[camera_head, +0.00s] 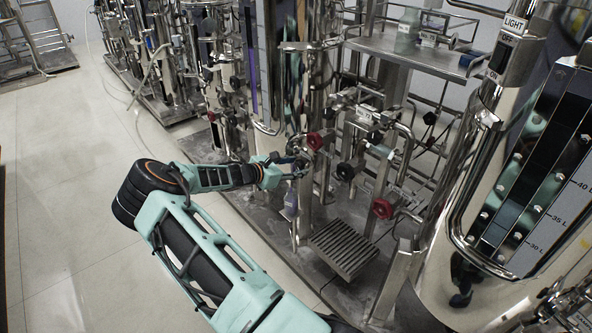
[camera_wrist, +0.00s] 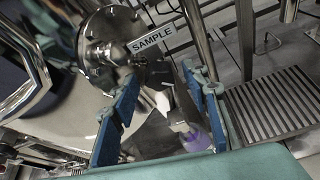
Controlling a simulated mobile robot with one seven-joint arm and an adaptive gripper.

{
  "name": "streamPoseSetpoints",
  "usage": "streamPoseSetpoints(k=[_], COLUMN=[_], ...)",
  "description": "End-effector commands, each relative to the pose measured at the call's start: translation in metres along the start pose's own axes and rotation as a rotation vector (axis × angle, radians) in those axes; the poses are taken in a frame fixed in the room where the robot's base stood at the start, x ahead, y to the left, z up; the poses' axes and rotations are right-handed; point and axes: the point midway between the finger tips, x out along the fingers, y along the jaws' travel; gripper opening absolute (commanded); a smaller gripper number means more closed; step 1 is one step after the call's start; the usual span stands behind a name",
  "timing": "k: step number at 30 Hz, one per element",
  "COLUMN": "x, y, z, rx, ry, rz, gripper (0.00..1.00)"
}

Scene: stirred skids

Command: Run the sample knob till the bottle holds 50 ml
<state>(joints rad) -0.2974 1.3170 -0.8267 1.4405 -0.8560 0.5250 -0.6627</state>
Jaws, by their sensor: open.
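A "SAMPLE" label (camera_wrist: 152,38) sits on the steel vessel in the wrist view, next to a round flange (camera_wrist: 98,42). A dark knob-like part (camera_wrist: 126,55) shows below the label; I cannot tell surely that it is the sample knob. A pale valve or spout part (camera_wrist: 163,101) shows between the fingers. A purple-tinted bottle (camera_wrist: 196,138) is lower, partly behind the right finger; its fill level cannot be read. It also shows in the head view (camera_head: 291,206), below my gripper (camera_head: 288,167). My gripper (camera_wrist: 160,78) is open, its blue fingers apart, with nothing visibly held.
Red knobs (camera_head: 383,208) and dark valves (camera_head: 346,172) crowd the pipework right of my gripper. A drain grate (camera_head: 344,247) lies on the skid floor. A tall steel tank (camera_head: 455,215) stands at right. Open floor (camera_head: 60,200) is at left.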

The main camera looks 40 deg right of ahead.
Motion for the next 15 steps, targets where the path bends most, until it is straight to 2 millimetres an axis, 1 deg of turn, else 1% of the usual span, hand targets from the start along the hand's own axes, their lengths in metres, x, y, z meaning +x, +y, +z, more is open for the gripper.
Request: streamPoseSetpoints(k=[3,10,15], x=[0.0038,0.0037,0.0036], y=[0.0,0.0002,0.0001], z=[0.0001,0.0006,0.0005], rx=[0.0,0.0,0.0], ry=[0.0,0.0,0.0], rz=[0.0,0.0,0.0], gripper=[0.42,0.41,0.23])
